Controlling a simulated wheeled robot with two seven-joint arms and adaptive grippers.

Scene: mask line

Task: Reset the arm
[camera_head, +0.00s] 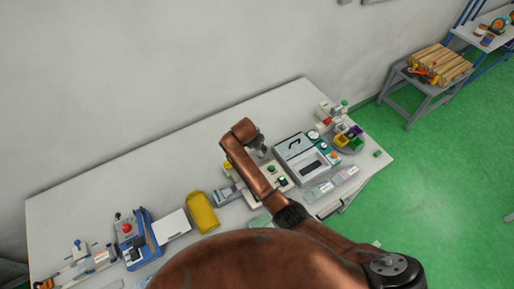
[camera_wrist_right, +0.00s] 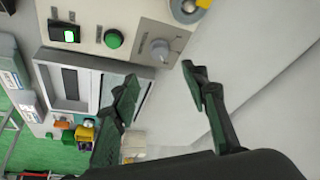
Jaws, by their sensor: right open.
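My brown right arm (camera_head: 255,175) reaches from the lower right over the white table. Its gripper (camera_head: 262,153) is small and partly hidden by the wrist in the head view, above the rear of a cream control box (camera_head: 243,182). In the right wrist view, the two dark fingers of the gripper (camera_wrist_right: 160,80) are spread apart with nothing between them. Beyond them are the control box's grey knob (camera_wrist_right: 160,50), green button (camera_wrist_right: 114,39) and lit green switch (camera_wrist_right: 69,36). The fingers look apart from the knob. My left gripper is not in view.
A grey machine (camera_head: 300,157) stands right of the control box, with small coloured bins (camera_head: 347,140) beyond it. A yellow item (camera_head: 202,212), a white plate (camera_head: 171,226) and a blue device (camera_head: 139,240) are to the left. The table's rear left (camera_head: 130,165) is clear.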

